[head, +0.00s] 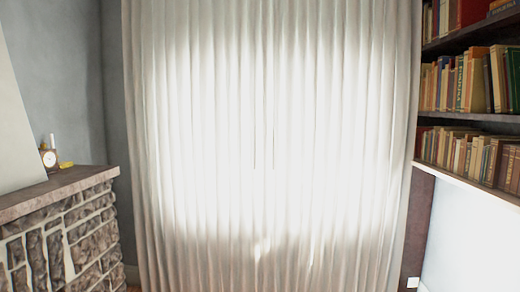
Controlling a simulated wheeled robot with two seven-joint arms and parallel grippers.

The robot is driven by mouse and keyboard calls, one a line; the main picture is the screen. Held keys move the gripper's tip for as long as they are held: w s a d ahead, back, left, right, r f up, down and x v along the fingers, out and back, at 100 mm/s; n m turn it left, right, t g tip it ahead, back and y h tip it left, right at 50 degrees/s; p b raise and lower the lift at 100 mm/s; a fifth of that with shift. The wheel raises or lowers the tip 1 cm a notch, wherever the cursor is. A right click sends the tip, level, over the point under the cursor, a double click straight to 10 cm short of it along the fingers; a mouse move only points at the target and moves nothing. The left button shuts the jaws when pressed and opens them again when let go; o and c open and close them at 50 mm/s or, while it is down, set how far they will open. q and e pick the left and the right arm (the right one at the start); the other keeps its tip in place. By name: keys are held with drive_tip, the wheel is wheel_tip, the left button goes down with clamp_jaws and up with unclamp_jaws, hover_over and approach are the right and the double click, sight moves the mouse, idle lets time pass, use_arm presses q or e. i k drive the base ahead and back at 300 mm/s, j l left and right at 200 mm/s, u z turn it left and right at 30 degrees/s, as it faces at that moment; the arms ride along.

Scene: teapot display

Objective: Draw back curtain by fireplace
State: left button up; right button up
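A pale, pleated curtain (200,150) hangs across the middle of the head view, from the top edge to the bottom edge. It is closed, and bright light shines through its middle. A thin darker line near its centre could be where two panels meet; I cannot tell for sure. The stone fireplace (65,240) stands at the lower left, with a dark mantel (70,187) on top, beside the curtain's left edge. Neither of my grippers is in view.
A small clock (48,158), a candle and a yellow item stand on the mantel. Bookshelves with several books (470,85) are on the right, close to the curtain's right edge. A grey wall (65,80) lies behind the fireplace. No obstacle shows directly before the curtain.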

sight(259, 138)
drive_tip(key=i+l, duration=0.1)
drive_tip(key=i, duration=0.9)
